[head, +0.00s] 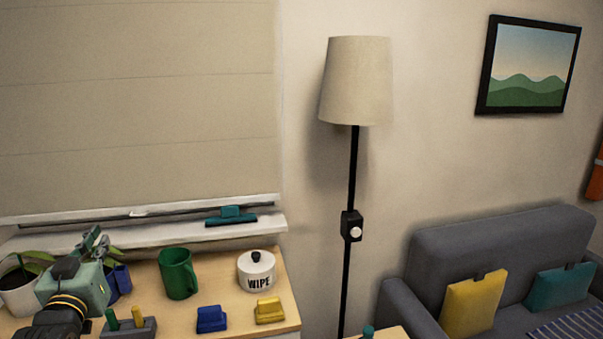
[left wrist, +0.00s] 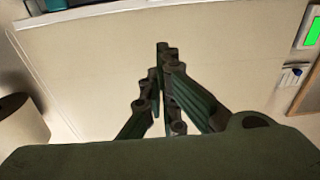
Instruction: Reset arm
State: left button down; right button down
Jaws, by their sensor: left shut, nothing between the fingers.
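My left gripper (head: 96,240) shows at the lower left of the head view, above the left end of the wooden table, pointing up and away. Its fingers are together and hold nothing. In the left wrist view the closed fingers (left wrist: 165,85) stand in front of a plain pale surface. My right gripper is in neither view.
Potted plants stand close to my gripper. A floor lamp (head: 356,82) stands right of the table.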

pick_arm(q)
jog(key=s+d+f+m+g+h, duration=0.2)
jog(key=s+d+f+g, duration=0.3)
jog(key=f, duration=0.7)
jog(key=s+d+f+m+g+h, duration=0.1)
jog(key=s+d+f+g, duration=0.2)
jog(key=s+d+f, duration=0.7)
jog(key=s+d+f+m+g+h, duration=0.1)
jog(key=s+d+f+g, duration=0.2)
jog(key=s+f, duration=0.5)
jog(key=s+d+f+m+g+h, duration=0.1)
jog(key=s+d+f+g, duration=0.25)
jog(key=s, duration=0.75)
notch_tip(320, 180, down, 26)
jog(key=s+f+g, duration=0.1)
jog(key=s+g, duration=0.1)
jog(key=s, duration=0.1)
jog(key=s+a+f, duration=0.3)
jog(key=s+f, duration=1.3)
jog(key=s, duration=0.1)
jog(key=shift+a+g, duration=0.15)
jog(key=shift+g, duration=0.3)
